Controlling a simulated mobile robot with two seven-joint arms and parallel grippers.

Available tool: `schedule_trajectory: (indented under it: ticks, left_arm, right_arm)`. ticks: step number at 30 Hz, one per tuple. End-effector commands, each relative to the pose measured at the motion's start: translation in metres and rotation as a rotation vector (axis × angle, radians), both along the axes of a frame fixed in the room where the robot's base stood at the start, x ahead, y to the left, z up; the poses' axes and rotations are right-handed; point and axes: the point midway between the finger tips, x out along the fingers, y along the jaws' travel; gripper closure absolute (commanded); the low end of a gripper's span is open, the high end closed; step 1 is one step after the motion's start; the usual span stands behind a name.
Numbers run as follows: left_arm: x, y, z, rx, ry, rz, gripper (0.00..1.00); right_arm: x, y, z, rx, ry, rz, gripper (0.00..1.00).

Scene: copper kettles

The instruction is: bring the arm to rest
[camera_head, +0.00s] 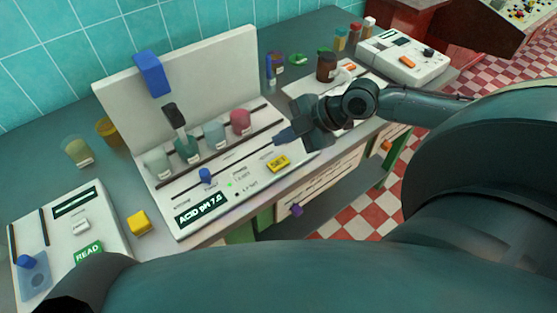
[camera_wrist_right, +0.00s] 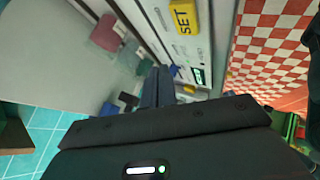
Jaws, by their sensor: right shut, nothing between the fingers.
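My right arm (camera_head: 420,107) comes in from the right in the head view. Its gripper (camera_head: 280,137) is shut and empty, above the white panel device (camera_head: 228,215) marked "ACID pH 7.0". The fingers point left over the panel, near the yellow SET button (camera_head: 278,163). In the right wrist view the closed fingers (camera_wrist_right: 157,82) point toward the panel, with the SET button (camera_wrist_right: 181,17) beyond them. I cannot tell the exact gap to the panel. My left gripper does not show.
Beakers stand on the panel, including a pink one (camera_head: 240,121). A brown jar (camera_head: 326,67) and a white device (camera_head: 403,55) stand at the back right. The checkered floor (camera_head: 350,215) is open.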

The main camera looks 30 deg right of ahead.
Motion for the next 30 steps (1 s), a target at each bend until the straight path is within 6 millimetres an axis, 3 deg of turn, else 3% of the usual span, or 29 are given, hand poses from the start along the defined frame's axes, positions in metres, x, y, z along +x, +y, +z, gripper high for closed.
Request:
schedule_trajectory:
  ticks: [10, 14, 24, 30]
  left_arm:
    - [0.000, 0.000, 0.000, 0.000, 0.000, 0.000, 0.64]
    - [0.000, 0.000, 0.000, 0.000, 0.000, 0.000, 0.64]
    - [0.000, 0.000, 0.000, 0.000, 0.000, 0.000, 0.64]
    - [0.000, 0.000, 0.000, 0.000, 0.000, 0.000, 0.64]
  right_arm:
    - [-0.001, 0.001, -0.001, 0.002, 0.003, 0.000, 1.00]
    - [-0.010, 0.013, -0.010, 0.016, 0.036, -0.005, 1.00]
    - [-0.072, 0.078, -0.057, 0.073, 0.256, -0.200, 1.00]
    - [-0.103, 0.092, -0.069, 0.099, 0.376, -0.463, 1.00]
